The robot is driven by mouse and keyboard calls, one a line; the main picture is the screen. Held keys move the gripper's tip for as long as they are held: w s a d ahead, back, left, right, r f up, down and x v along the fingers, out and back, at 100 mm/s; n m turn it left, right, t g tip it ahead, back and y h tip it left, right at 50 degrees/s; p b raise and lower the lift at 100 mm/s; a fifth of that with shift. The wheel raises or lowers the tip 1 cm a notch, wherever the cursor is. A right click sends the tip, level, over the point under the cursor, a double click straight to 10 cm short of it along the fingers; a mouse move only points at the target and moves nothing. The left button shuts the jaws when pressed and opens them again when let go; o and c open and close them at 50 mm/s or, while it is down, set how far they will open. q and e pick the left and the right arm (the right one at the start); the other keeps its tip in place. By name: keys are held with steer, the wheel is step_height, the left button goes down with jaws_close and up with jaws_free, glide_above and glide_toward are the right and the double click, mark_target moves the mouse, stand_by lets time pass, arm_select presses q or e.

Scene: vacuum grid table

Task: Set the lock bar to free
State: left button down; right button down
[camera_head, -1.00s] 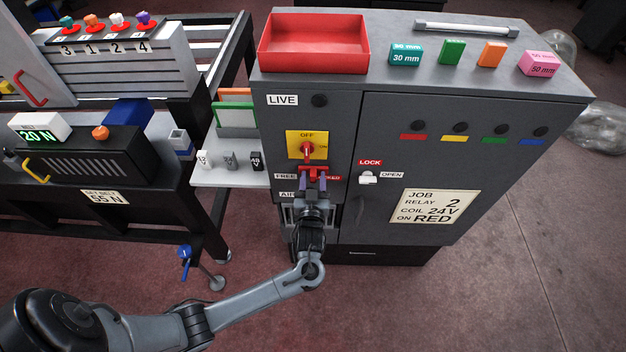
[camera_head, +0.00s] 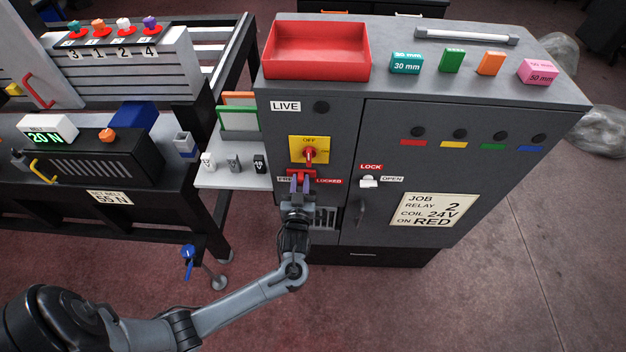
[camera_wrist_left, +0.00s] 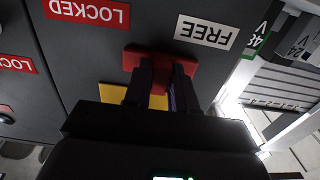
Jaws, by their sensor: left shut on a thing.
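The red lock bar (camera_head: 301,173) is on the grey cabinet's front, below the yellow switch plate. The bar also shows in the left wrist view (camera_wrist_left: 163,58). It sits close to the white FREE label (camera_wrist_left: 206,32) and, in the head view, covers part of it. The red LOCKED label (camera_head: 329,181) is fully clear of the bar, to its right. My left gripper (camera_head: 299,184) is shut on the bar, with its two purple-grey fingers either side of its middle part (camera_wrist_left: 163,70). My right gripper is not in view.
A yellow plate with a red rotary switch (camera_head: 309,154) is just above the bar. A white latch (camera_head: 368,182) is to the right, by LOCK and OPEN labels. A small shelf (camera_head: 225,180) with little blocks stands left of the cabinet.

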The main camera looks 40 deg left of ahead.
arm_select(q)
steer(key=shift+s+a, duration=0.4)
steer(key=shift+a, duration=0.15)
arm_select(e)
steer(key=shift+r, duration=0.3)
arm_select(q)
steer(key=c, duration=1)
jaws_free()
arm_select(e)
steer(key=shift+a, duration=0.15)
arm_select(q)
steer(key=shift+d, duration=0.1)
steer(key=v, duration=1)
steer(key=shift+s+d, duration=0.3)
